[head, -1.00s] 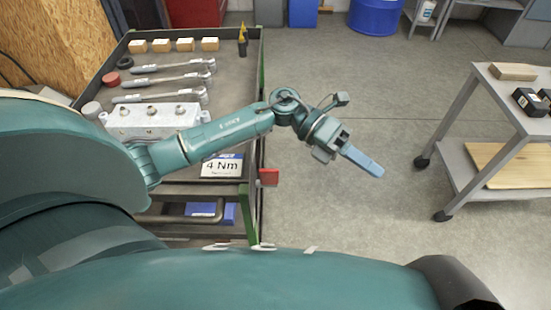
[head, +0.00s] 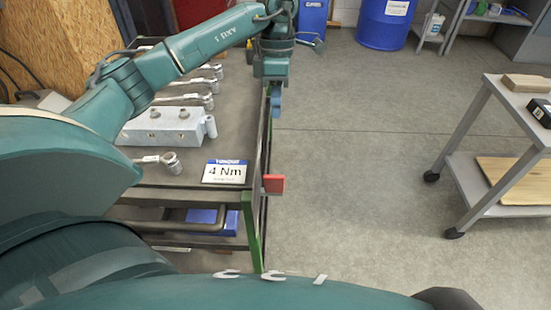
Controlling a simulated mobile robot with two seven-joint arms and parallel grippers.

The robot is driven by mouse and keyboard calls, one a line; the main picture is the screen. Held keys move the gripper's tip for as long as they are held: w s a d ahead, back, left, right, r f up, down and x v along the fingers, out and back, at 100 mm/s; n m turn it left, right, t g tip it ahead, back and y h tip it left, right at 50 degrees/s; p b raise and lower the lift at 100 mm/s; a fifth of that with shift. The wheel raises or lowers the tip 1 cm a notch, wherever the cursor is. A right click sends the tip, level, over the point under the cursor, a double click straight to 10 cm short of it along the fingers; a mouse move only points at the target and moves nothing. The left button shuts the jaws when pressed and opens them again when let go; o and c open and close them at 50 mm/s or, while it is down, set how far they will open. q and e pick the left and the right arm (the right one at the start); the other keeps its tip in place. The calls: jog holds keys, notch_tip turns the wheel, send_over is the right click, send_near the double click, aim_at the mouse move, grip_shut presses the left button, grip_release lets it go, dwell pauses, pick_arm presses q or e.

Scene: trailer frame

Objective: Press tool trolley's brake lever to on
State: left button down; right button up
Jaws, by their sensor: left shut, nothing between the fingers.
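The tool trolley (head: 215,135) stands at the left, with a dark top, green corner posts and a lower shelf. A red block-like part (head: 273,184), which looks like its brake lever, sticks out from its right side near the front corner. My left gripper (head: 276,110) points down, shut and empty, with blue fingers. In the picture it lies over the trolley's right edge, farther back than the red part and apart from it. Its height over the edge is hard to tell. My left arm hides the trolley's back part. My right gripper is not in view.
On the trolley lie wrenches (head: 200,84), a grey metal block (head: 165,127) and a "4 Nm" sign (head: 224,172). A grey cart (head: 495,130) stands at the right, and a blue drum (head: 385,25) at the back. The floor between trolley and cart is clear.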

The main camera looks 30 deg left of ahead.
pick_arm(q)
send_near(270, 185)
jog(key=w+f, duration=0.1)
jog(key=w, duration=0.3)
jog(key=s+f+p, duration=0.1)
jog(key=s, duration=0.1)
jog(key=s+d+f+p, duration=0.1)
jog(key=shift+s+d+f, duration=0.1)
jog(key=shift+s, duration=0.3)
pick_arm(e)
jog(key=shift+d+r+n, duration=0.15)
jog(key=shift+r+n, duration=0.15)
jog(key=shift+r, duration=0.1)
